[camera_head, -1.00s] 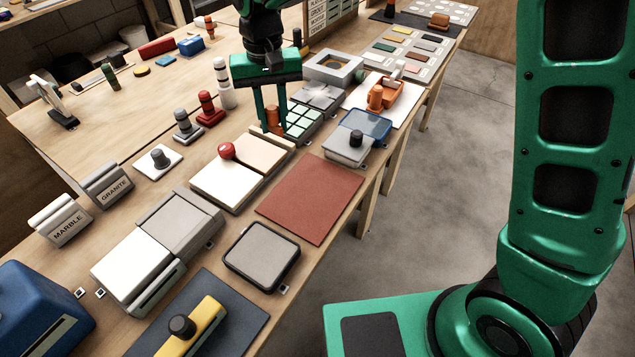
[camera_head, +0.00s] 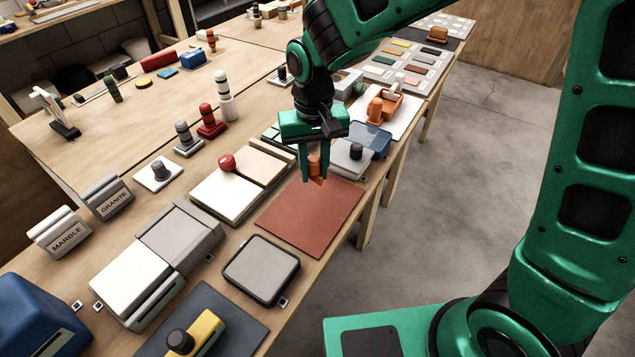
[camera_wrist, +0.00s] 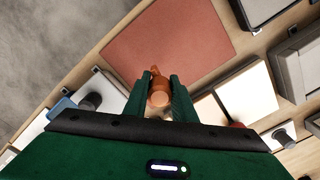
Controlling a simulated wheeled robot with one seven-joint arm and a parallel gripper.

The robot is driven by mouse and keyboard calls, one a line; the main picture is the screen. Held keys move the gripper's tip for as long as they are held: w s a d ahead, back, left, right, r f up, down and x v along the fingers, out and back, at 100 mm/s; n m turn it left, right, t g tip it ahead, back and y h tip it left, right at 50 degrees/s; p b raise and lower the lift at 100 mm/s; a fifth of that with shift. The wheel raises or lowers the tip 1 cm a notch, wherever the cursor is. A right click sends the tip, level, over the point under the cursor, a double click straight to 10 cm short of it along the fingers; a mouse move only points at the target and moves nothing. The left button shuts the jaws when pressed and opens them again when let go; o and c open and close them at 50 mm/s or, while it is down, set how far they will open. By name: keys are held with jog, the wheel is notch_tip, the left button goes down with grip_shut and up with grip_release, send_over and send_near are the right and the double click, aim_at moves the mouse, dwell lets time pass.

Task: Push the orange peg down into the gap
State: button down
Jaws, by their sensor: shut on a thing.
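My gripper (camera_head: 314,178) is shut on the orange peg (camera_head: 315,164) and holds it above the back part of the red-brown mat (camera_head: 308,220). In the wrist view, the peg (camera_wrist: 158,92) sits between the two green fingers (camera_wrist: 160,80), with the mat (camera_wrist: 172,40) beyond it. A white plate (camera_head: 222,195) and a tan plate (camera_head: 258,167) lie side by side, left of my gripper. A seam shows between them, but I cannot tell whether it is the task's gap. A red knob (camera_head: 227,163) stands at their back edge.
A grey block with a black knob (camera_head: 355,152) and a blue tray (camera_head: 372,136) lie just right of my gripper. A dark-rimmed grey pad (camera_head: 262,268) is in front. Grey and red pegs on bases (camera_head: 210,122) stand behind left. The mat is bare.

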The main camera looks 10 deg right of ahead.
aim_at(319, 183)
jog(key=shift+s+d+f, duration=0.35)
jog(key=shift+d+f, duration=0.05)
jog(key=shift+d, duration=0.1)
jog(key=shift+f, duration=1.85)
jog(key=shift+f, duration=0.15)
jog(key=c, duration=1.5)
grip_release()
jog(key=r, duration=1)
jog(key=shift+w+r, duration=0.2)
jog(key=shift+r, duration=0.2)
